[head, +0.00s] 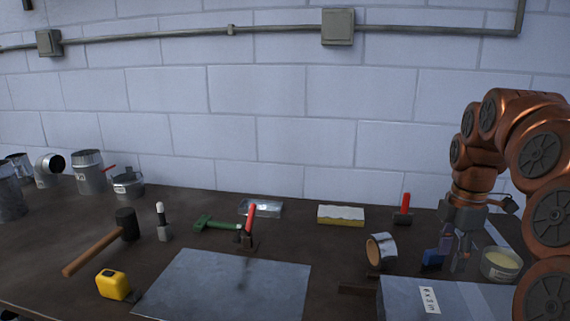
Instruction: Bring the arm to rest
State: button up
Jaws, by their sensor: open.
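My copper-coloured arm comes in from the right of the head view and bends over the right end of the bench. My gripper (457,262) hangs pointing down, behind the grey box-like metal piece with a white label (420,302). It is open. A blue object (432,262) is close by its left finger; I cannot tell whether they touch. Nothing is seen held between the fingers, though the fingertips are partly hard to make out.
A round tin (500,264) stands right of my gripper, and a tape roll (381,251) to its left. A flat metal sheet (225,288) lies front centre. A mallet (103,241), a yellow tape measure (113,284) and duct fittings (89,172) are at left. A block wall closes the back.

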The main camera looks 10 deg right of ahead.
jog(key=s+a+f+m+g+p, duration=0.1)
jog(key=s+a+m+p, duration=0.2)
jog(key=s+a+m, duration=0.5)
jog(key=s+a+f+m+p, duration=0.1)
jog(key=s+a+m+p, duration=0.15)
jog(key=s+a, duration=0.65)
jog(key=s+a+f+m+p, duration=0.2)
jog(key=s+a+f+m, duration=0.1)
jog(key=s+a+m, duration=0.2)
jog(key=shift+s+a+f+m+g, duration=0.4)
jog(key=shift+s+a, duration=0.1)
jog(key=shift+s, duration=0.5)
